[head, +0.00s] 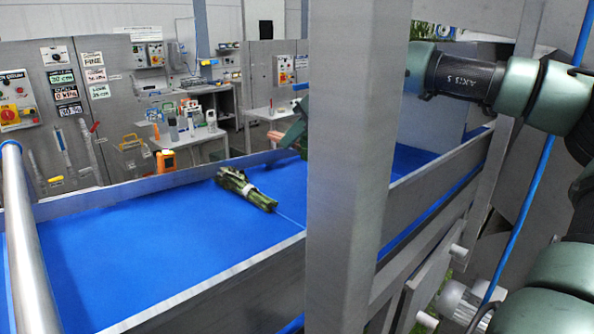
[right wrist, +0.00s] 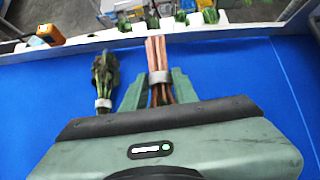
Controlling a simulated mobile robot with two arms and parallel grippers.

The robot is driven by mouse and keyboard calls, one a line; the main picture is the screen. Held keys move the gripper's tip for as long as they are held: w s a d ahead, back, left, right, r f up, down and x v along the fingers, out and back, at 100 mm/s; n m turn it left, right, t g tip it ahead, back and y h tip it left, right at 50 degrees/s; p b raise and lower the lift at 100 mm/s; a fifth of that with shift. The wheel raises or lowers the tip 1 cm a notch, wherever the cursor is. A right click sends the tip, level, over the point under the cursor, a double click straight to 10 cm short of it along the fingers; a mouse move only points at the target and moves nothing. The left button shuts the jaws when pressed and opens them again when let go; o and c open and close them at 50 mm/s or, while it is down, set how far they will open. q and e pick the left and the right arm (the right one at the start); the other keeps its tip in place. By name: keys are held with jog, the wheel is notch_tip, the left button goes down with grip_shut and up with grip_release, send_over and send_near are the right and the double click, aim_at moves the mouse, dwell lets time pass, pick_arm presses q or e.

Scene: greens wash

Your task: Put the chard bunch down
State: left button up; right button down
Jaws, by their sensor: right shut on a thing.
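The chard bunch, reddish stalks (right wrist: 156,52) with a white band, is between the fingers of my right gripper (right wrist: 157,88) in the right wrist view. The gripper is shut on it. In the head view the pinkish stalk ends (head: 274,136) stick out left of my right gripper (head: 285,142), over the far part of the blue belt (head: 150,235). A grey post hides most of that hand. I cannot tell the bunch's exact height above the belt, and its leaves are hidden. My left gripper is not in view.
A green bunch with a pale band (head: 246,188) lies on the belt; it also shows left of the gripper in the right wrist view (right wrist: 104,78). A metal side wall (head: 120,190) edges the belt. A grey post (head: 350,180) stands in front. The belt's near left is clear.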

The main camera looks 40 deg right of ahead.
aim_at(298, 150)
notch_tip(298, 150, down, 3)
jog(key=shift+s+f, duration=0.1)
jog(key=shift+f+p, duration=0.3)
jog(key=shift+f, duration=0.4)
notch_tip(298, 150, down, 4)
jog(key=shift+r+p, duration=0.25)
jog(key=shift+p, duration=0.15)
jog(key=shift+d+f, duration=0.1)
jog(key=shift+f, duration=0.15)
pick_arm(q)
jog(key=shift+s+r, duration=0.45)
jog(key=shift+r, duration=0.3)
pick_arm(e)
jog(key=shift+f, duration=0.1)
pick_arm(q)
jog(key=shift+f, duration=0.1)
pick_arm(e)
jog(key=c, duration=1.1)
grip_release()
